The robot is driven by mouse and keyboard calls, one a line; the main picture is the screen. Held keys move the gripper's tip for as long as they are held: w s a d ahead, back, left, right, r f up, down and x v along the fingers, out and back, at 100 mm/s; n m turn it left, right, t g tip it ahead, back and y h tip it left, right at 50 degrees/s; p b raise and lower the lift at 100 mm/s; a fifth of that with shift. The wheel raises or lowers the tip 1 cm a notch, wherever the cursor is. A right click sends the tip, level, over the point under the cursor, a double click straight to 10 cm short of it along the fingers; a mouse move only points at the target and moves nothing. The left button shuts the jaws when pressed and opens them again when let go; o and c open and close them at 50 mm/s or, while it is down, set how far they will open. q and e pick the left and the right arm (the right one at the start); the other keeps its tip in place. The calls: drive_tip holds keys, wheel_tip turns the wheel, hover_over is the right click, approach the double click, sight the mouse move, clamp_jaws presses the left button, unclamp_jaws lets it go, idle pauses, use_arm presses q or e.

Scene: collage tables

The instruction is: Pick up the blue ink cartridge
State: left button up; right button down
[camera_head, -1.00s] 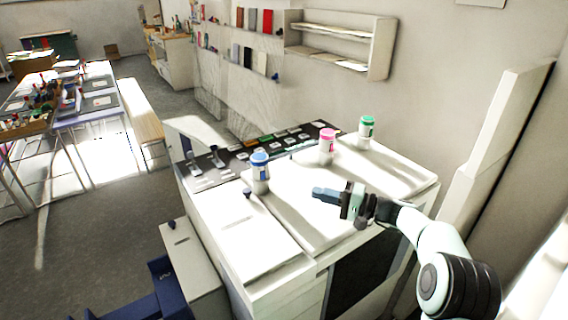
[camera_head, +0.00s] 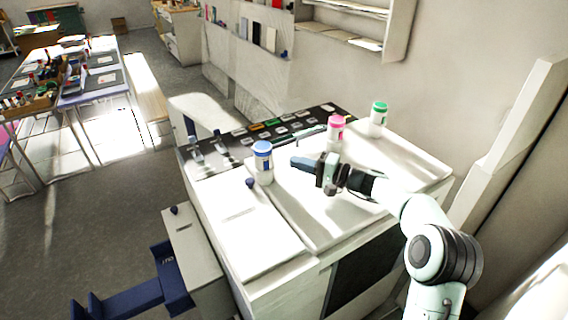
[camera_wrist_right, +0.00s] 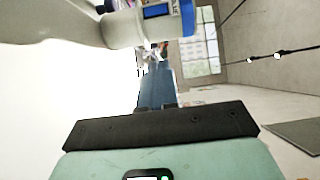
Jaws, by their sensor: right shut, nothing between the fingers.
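The blue ink cartridge (camera_head: 263,163) is a white bottle with a blue cap and blue label. It stands upright on the white machine top, left of my right gripper (camera_head: 296,161). My right gripper is shut and empty, its fingers pointing left toward the bottle with a small gap in the head view. In the right wrist view, the shut fingers (camera_wrist_right: 156,88) point at a white bottle with a blue part (camera_wrist_right: 170,22), lying sideways in the picture at the top. My left gripper is not in view.
A pink-capped bottle (camera_head: 335,132) and a green-capped bottle (camera_head: 378,119) stand behind my right gripper. A dark control panel (camera_head: 262,133) runs along the machine's back edge. The white machine top (camera_head: 245,222) is clear in front.

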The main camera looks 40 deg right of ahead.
sight(264, 167)
drive_tip(key=shift+w+a, duration=0.35)
drive_tip(key=shift+a, duration=0.35)
drive_tip(key=shift+w+a, duration=0.3)
drive_tip(key=shift+a, duration=0.4)
drive_tip(key=shift+w+a, duration=0.35)
drive_tip(key=shift+a, duration=0.35)
drive_tip(key=a+b, duration=0.1)
drive_tip(key=w+a+b, duration=0.1)
drive_tip(key=a+b, duration=0.1)
drive_tip(key=shift+a+f, duration=0.15)
drive_tip(key=shift+a, duration=0.25)
drive_tip(key=shift+s, duration=0.1)
